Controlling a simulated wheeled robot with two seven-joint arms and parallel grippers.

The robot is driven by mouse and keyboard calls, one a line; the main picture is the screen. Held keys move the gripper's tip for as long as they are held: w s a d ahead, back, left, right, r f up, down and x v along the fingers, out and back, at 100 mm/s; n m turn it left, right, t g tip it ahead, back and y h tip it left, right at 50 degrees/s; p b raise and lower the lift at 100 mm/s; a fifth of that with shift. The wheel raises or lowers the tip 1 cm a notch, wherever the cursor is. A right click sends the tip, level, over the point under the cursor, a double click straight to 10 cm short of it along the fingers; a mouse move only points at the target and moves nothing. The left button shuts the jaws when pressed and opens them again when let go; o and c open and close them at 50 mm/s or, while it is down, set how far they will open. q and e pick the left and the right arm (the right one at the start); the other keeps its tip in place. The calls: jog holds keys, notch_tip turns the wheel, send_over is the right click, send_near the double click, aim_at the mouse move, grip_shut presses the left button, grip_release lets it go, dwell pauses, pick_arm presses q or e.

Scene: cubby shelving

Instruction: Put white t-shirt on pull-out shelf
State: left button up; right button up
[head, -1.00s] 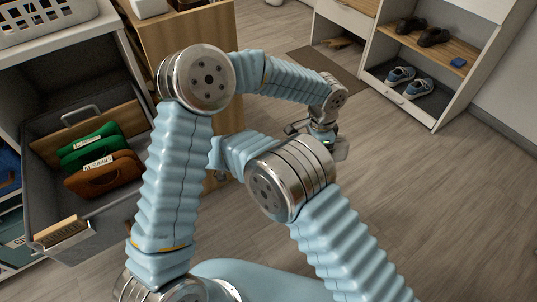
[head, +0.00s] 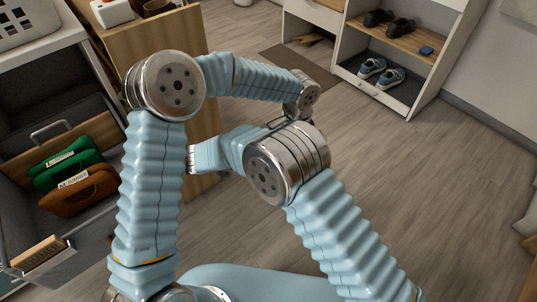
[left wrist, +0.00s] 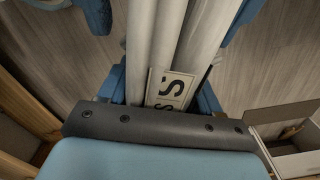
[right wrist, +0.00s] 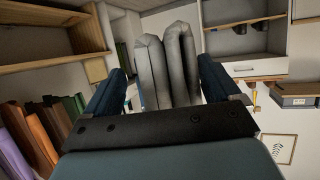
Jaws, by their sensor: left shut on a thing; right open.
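The white t-shirt (left wrist: 160,35) shows in the left wrist view as pale folded cloth with a label marked "S". My left gripper (left wrist: 163,80) is shut on it. In the head view the t-shirt and both gripper tips are hidden by my arms. My right gripper (right wrist: 163,75) is open; grey-looking folded cloth (right wrist: 150,70) shows between and beyond its fingers, and I cannot tell whether it is the same shirt. A low dark pull-out shelf (head: 359,82) with blue sneakers is in the white cabinet at top right of the head view.
A pulled-out grey drawer (head: 95,240) at left holds green and brown bags. A wooden cabinet side (head: 130,45) stands behind my left arm. Dark shoes (head: 400,28) sit on the wooden shelf above the sneakers. The floor at right (head: 450,190) is clear.

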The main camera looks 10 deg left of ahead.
pick_arm(q)
jog(key=shift+o, duration=0.2)
jog(key=shift+w+a, duration=0.1)
pick_arm(e)
jog(key=c, duration=1.1)
pick_arm(q)
jog(key=o, duration=1.1)
pick_arm(e)
jog(key=shift+c, duration=0.2)
pick_arm(q)
jog(key=shift+o, duration=0.5)
jog(key=shift+r, duration=0.1)
